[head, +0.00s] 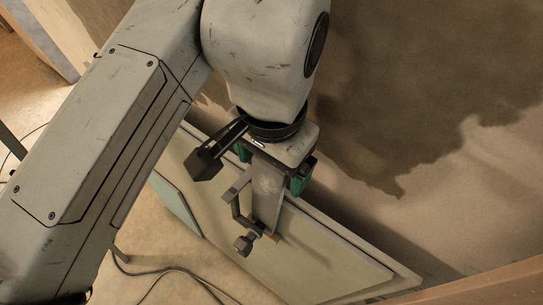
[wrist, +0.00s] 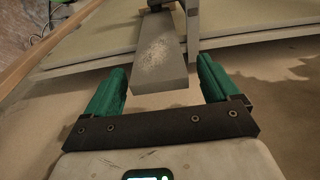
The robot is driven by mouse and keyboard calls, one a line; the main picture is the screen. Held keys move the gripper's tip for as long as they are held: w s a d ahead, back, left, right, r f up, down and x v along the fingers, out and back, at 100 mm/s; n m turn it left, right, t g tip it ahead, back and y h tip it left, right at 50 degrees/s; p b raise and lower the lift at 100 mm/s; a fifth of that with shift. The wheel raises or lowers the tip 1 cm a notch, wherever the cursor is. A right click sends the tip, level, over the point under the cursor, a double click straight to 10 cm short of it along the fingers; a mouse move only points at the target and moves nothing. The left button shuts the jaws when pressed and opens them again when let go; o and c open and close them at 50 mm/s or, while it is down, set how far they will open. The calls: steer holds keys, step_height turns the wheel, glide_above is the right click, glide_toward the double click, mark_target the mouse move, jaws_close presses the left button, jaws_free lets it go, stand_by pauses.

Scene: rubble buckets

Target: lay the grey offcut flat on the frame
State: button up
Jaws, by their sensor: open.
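The grey offcut (head: 268,193) is a flat, scuffed bar seen below my gripper (head: 275,172) in the head view. In the wrist view the offcut (wrist: 161,62) runs away from me, its near end between the green fingers of my gripper (wrist: 160,68). The fingers are open, with a gap on each side of the bar. A dark metal clamp (head: 243,215) sits beside the offcut. The pale frame (head: 350,247) with its panel lies beneath and beyond. The contact between offcut and frame is partly hidden.
A stained wall or floor surface (head: 430,90) fills the right side. A black cable (head: 165,271) lies on the sandy ground at lower left. A wooden edge (head: 490,283) crosses the lower right corner. My arm covers much of the left.

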steer(key=shift+f, duration=0.5)
steer(key=shift+c, duration=0.2)
steer(key=c, duration=1.1)
